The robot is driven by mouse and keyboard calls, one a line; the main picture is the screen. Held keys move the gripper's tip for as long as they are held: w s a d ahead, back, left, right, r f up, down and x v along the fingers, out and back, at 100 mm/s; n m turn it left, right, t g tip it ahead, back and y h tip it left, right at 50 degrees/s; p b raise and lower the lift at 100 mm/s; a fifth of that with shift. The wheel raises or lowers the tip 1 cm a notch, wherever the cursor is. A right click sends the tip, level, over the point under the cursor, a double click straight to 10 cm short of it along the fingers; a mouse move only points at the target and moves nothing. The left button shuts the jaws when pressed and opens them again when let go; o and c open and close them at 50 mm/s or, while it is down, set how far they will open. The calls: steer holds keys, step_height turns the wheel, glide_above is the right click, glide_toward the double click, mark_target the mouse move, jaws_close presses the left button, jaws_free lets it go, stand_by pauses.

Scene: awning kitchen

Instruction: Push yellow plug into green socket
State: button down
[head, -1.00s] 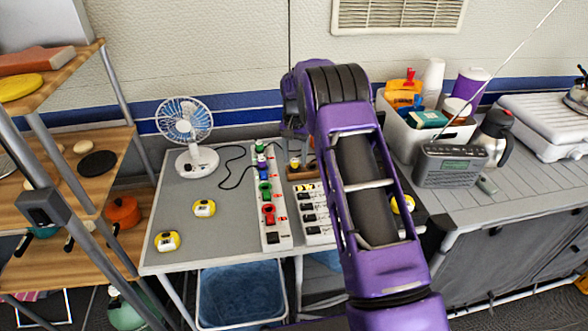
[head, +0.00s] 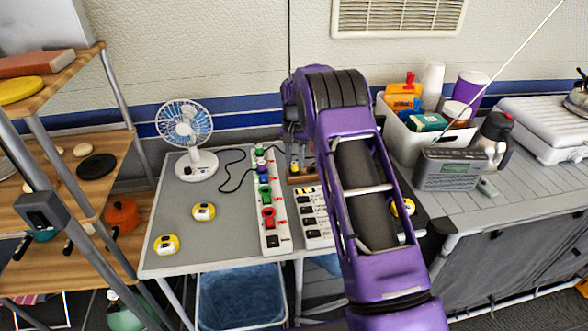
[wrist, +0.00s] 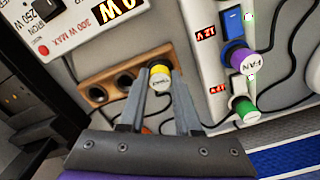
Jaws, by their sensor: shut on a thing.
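The yellow plug (wrist: 160,72) has a pale label on its top. It stands at the wooden holder block (wrist: 112,86), beside two open holes. My gripper (wrist: 160,92) is shut on the plug, with one finger on each side. In the head view the gripper (head: 296,150) is over the block at the table's back, partly behind my arm. The white power strip (head: 271,238) to the left bears green (head: 265,190), blue and red parts. In the wrist view it has a purple FAN plug (wrist: 240,62) and a green piece (wrist: 245,110); whether that is plug or socket is unclear.
A second strip with black switches (head: 313,208) stands in front of the block. A fan (head: 186,135) and two yellow-and-white items (head: 203,211) are on the left. Black cords lie behind the strip. A radio (head: 449,168) and white bin stand at right.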

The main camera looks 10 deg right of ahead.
mark_target(295, 163)
steer(key=shift+r, duration=0.25)
steer(key=shift+r+p, duration=1.1)
steer(key=shift+r, duration=0.5)
steer(key=shift+r, duration=0.3)
steer(key=r, duration=0.1)
steer(key=a+r, duration=0.1)
steer(key=shift+s+r, duration=0.25)
steer(key=shift+r, duration=0.1)
steer(key=s+a+f+b, duration=0.3)
steer(key=s+a, duration=0.3)
steer(key=a, duration=0.3)
steer(key=shift+s, duration=0.2)
steer(key=shift+f+b, duration=0.7)
steer(key=shift+f, duration=1.1)
stand_by(1.2)
